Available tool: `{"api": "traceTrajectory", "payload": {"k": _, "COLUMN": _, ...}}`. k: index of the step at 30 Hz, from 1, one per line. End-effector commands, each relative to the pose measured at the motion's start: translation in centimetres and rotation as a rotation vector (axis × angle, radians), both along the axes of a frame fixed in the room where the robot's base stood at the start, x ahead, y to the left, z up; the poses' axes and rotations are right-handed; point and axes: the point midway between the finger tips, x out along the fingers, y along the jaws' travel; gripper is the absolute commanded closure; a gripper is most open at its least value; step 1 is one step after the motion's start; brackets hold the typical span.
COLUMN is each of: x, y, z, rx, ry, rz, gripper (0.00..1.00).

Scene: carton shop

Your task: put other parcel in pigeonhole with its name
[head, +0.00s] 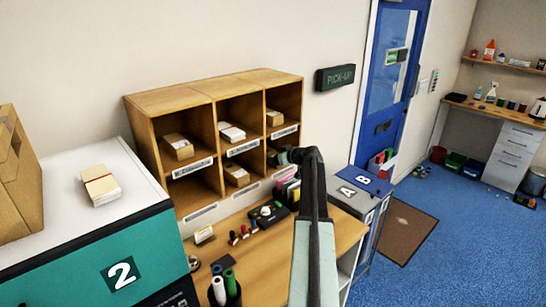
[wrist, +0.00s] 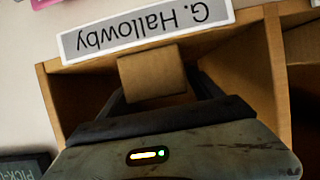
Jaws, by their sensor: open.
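The wooden pigeonhole rack (head: 160,96) stands against the wall, with two rows of three compartments. My gripper (head: 284,157) is at the lower right compartment. In the wrist view, which is upside down, a plain brown parcel (wrist: 152,76) sits in the mouth of a compartment labelled "G. Hallowby" (wrist: 145,27). The open fingers of my gripper (wrist: 158,92) reach in on both sides of the parcel; I cannot tell whether they touch it. Other parcels lie in the upper left (head: 178,147), upper middle (head: 232,132), upper right (head: 274,118) and lower middle (head: 237,175) compartments. The lower left compartment looks empty.
A desk (head: 260,247) below the rack holds stamps, folders and a pen pot. Boxes marked A and B (head: 362,188) stand right of my arm. Blue floor (head: 440,190) is open at right.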

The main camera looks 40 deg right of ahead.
Motion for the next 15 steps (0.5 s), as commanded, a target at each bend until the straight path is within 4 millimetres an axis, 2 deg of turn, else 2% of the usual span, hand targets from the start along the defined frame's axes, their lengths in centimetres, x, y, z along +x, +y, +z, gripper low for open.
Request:
{"api": "traceTrajectory", "payload": {"k": 9, "x": -7.3, "y": 0.7, "z": 3.5, "rx": 0.001, "ry": -0.001, "rz": -0.004, "gripper": 0.26}}
{"api": "traceTrajectory", "payload": {"k": 15, "x": -10.1, "y": 0.8, "z": 4.4, "rx": -0.001, "ry": 0.000, "rz": -0.002, "gripper": 0.26}}
